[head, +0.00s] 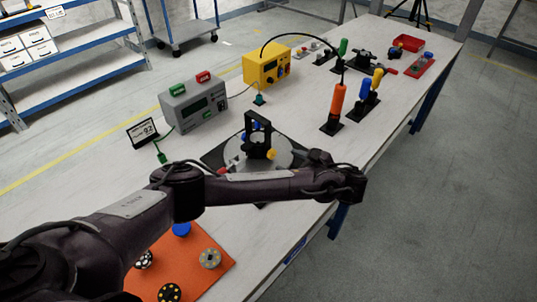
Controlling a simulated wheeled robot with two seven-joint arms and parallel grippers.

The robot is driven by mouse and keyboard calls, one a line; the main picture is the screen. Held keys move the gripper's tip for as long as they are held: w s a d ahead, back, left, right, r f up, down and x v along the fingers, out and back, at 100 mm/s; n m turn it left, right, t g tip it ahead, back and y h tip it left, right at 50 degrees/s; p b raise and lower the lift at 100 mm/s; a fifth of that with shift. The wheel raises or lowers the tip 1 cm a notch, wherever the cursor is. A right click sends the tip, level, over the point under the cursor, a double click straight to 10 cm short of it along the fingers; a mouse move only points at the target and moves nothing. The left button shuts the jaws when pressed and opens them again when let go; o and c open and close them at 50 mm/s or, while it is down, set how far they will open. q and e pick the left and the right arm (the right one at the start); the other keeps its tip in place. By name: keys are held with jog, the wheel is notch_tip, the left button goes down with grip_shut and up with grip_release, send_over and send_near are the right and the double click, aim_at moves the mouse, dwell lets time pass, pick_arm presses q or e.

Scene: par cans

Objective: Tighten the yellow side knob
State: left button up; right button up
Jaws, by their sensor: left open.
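The yellow side knob (271,154) sits on the right side of a black upright yoke (250,124). The yoke stands over a round grey base (287,157) on a black mat (214,158) at mid-table. My left arm crosses in front and hides the near part of this fixture. My left gripper (346,184) is to the right of the knob and nearer the camera, apart from it. Its fingers are small and dark; it is open, and I see nothing held. My right gripper is out of view.
An orange board (215,279) with several round parts lies at the near end of the white table (345,153). A grey box (194,104), a yellow box (267,66) and a small sign (142,133) stand behind. Upright tools, including an orange-handled one (337,102), stand at the right.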

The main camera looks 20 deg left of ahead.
aim_at(274, 155)
pick_arm(q)
jog(key=p+x, duration=0.1)
jog(key=x, duration=0.4)
jog(key=shift+w+a, duration=0.1)
jog(key=shift+a, duration=0.15)
jog(key=shift+w+a+f, duration=0.2)
jog(key=shift+a+f, duration=0.05)
jog(key=shift+a, duration=0.1)
jog(key=shift+c, duration=0.4)
jog(key=c, duration=0.9)
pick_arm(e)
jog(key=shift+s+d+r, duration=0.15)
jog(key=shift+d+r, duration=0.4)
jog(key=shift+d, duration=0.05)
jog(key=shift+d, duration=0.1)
